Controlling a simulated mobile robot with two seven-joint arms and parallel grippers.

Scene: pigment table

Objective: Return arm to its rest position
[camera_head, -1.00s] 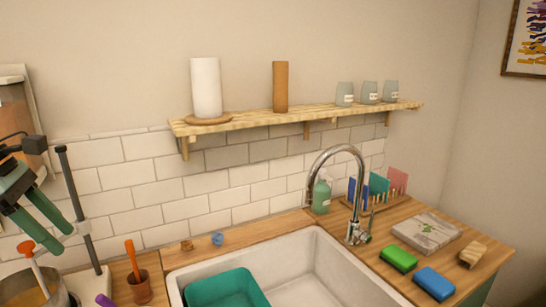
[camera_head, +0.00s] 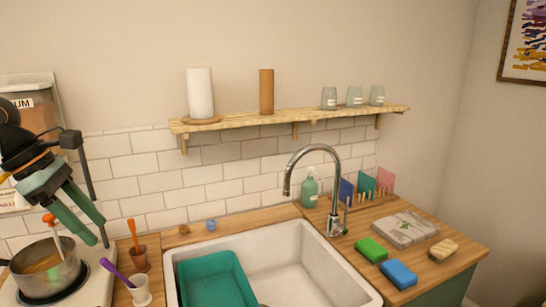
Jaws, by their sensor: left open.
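My left gripper (camera_head: 97,230), with two green fingers, hangs at the left edge of the head view. Its fingers are apart and nothing shows between them. My right gripper is not in view.
The pot sits on a white stirrer base (camera_head: 96,284). A brown cup (camera_head: 139,260) and a white cup (camera_head: 141,289) stand right of it. A sink (camera_head: 316,272) holds a teal basin (camera_head: 212,277).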

